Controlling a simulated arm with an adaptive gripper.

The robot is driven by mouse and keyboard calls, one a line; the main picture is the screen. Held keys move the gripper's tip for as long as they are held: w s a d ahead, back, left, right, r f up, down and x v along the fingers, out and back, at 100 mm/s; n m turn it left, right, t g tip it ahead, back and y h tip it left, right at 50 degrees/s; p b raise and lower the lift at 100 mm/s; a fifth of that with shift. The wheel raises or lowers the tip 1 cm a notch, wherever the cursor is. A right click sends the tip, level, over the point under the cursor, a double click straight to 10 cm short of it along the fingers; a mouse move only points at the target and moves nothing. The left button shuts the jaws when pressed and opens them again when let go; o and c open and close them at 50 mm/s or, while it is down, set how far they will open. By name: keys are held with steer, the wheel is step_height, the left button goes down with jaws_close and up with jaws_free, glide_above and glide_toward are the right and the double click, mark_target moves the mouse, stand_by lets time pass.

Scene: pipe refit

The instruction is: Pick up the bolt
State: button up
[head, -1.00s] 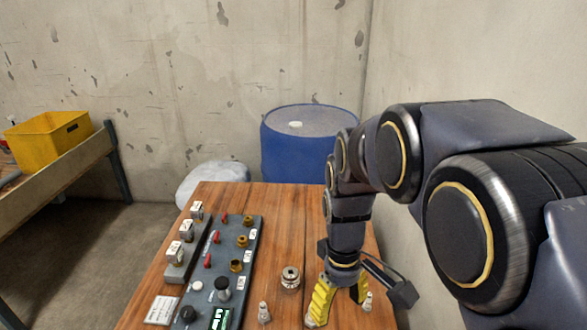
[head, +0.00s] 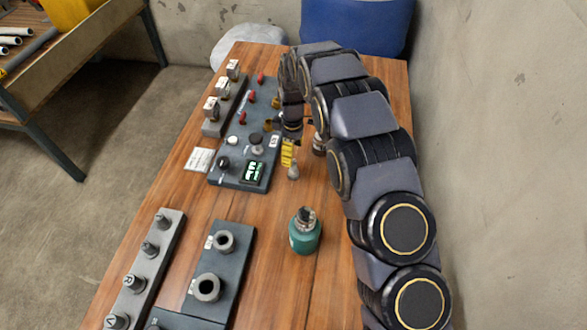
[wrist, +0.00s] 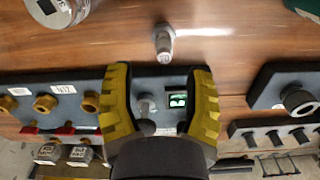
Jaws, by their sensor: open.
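The bolt appears to be a small pale grey piece (head: 293,171) standing on the wooden table just right of the control panel. In the wrist view the bolt (wrist: 164,44) is above the fingertips, roughly centred between them sideways. A tag or mark shows on its end. My gripper (head: 288,160) has yellow ribbed fingers and is beside the bolt in the head view. In the wrist view my gripper (wrist: 161,75) is open and empty, its fingers spread over the panel's knob and green display. Whether a finger touches the bolt cannot be told.
The dark control panel (head: 231,171) has red levers, knobs and brass fittings. A silver cylinder (head: 319,144) stands behind the bolt, a green jar (head: 305,235) nearer. A grey base with two round sockets (head: 232,266) and a pegged strip (head: 166,229) are nearer left.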

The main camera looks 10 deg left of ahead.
mark_target(293, 166)
steer(key=f, duration=0.5)
steer(key=shift+s+d+f, duration=0.15)
steer(key=shift+s+f, duration=0.1)
jaws_close()
